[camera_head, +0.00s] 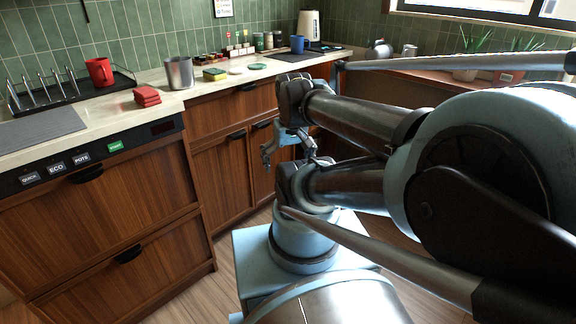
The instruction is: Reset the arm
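My arm reaches in from the right and folds over my light blue base. My gripper (289,156) hangs near the middle of the view, in front of the wooden cabinet doors and below counter height. Its two fingers are spread apart and I see nothing between them. Part of the gripper is hidden by my arm links.
The counter (205,90) holds a red mug (99,72), a dish rack (45,92), a metal container (179,73), red blocks (146,96) and a kettle (309,26). Wooden cabinets (108,240) stand below. Open floor (210,292) shows left of my base.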

